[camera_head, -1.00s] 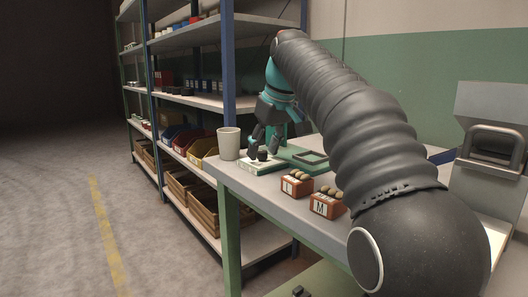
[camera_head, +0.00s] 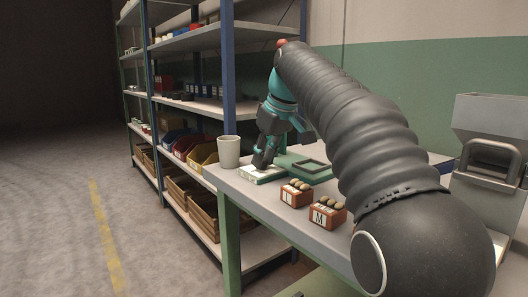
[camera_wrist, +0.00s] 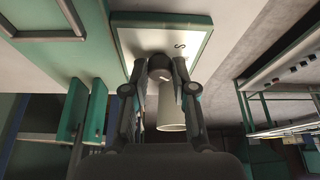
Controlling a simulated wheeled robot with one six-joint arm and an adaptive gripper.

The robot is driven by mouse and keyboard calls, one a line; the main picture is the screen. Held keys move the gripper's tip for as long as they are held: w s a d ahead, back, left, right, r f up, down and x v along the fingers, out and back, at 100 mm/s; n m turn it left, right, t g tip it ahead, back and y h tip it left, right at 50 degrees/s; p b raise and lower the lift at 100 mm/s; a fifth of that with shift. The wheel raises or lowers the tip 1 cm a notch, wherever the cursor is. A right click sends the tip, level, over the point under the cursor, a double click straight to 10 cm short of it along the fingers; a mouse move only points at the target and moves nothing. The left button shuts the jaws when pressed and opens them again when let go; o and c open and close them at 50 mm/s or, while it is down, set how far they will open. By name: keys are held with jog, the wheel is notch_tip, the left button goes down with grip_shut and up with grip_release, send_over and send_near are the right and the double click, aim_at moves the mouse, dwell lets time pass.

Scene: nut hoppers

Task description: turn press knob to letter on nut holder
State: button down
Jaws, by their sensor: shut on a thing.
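The press (camera_head: 305,168) is green and stands on the grey bench, with a low white-topped base (camera_head: 262,176) at its left. The base's white face also shows in the wrist view (camera_wrist: 196,28), with one letter, seemingly an S, beside the dark round knob (camera_wrist: 160,66). My gripper (camera_head: 264,160) points down at this base, its fingers closed on the knob, which they hide in the head view. In the wrist view my fingers (camera_wrist: 164,72) lie on both sides of it. A brown nut holder (camera_head: 327,213) has a label reading M. Another (camera_head: 296,194) has a label too small to read.
A beige cup (camera_head: 228,152) stands close left of the base, near the bench's left edge. Shelves (camera_head: 215,107) with bins stand behind. A grey hopper (camera_head: 487,150) is at the right. Both holders contain nuts and stand near the bench's front edge.

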jog(key=n+p, duration=0.1)
jog(key=n+g+p, duration=0.1)
jog(key=p, duration=0.1)
jog(key=n+p, duration=0.1)
jog(key=n, duration=0.1)
jog(key=shift+w+d+r+y+p, duration=0.1)
jog(key=shift+r+y+p, duration=0.2)
jog(key=shift+y, duration=0.1)
jog(key=n+p, duration=0.1)
jog(key=n+g+p, duration=0.1)
jog(key=n+p, duration=0.1)
jog(key=shift+w+f+n+g+y, duration=0.1)
jog(key=shift+f+n+g+y, duration=0.15)
jog(key=shift+n+g+y, duration=0.05)
jog(key=c, duration=0.9)
grip_release()
jog(key=shift+c, duration=0.2)
jog(key=w+v, duration=0.1)
jog(key=v, duration=1)
jog(key=shift+s+d+r, duration=0.2)
jog(key=shift+s+r, duration=0.15)
jog(key=shift+s, duration=0.1)
